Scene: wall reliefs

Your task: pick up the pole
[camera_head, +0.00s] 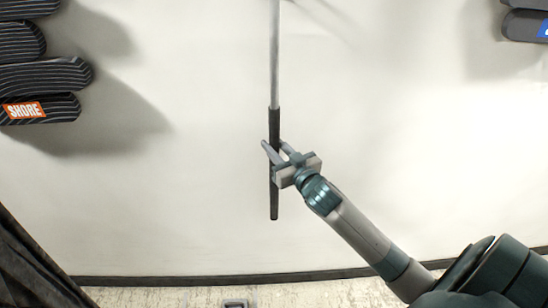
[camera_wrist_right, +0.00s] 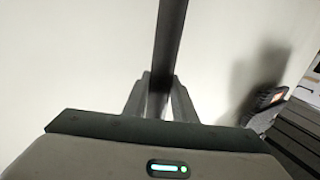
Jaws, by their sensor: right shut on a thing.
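The pole (camera_head: 275,60) hangs upright in front of the white wall in the head view. It has a thin grey shaft and a dark grip (camera_head: 274,203) at its lower end. Its top runs out of the frame. My right gripper (camera_head: 274,148) reaches in from the lower right and is shut on the dark grip. In the right wrist view the dark pole (camera_wrist_right: 168,45) stands between the two fingers (camera_wrist_right: 158,98), tilted slightly. My left gripper is not in view.
Dark striped rolled items (camera_head: 45,75), one with an orange SHORE label, stick out at the upper left. Another dark item (camera_head: 525,24) is at the upper right. A dark skirting (camera_head: 200,281) runs along the wall's foot. The wall around the pole is clear.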

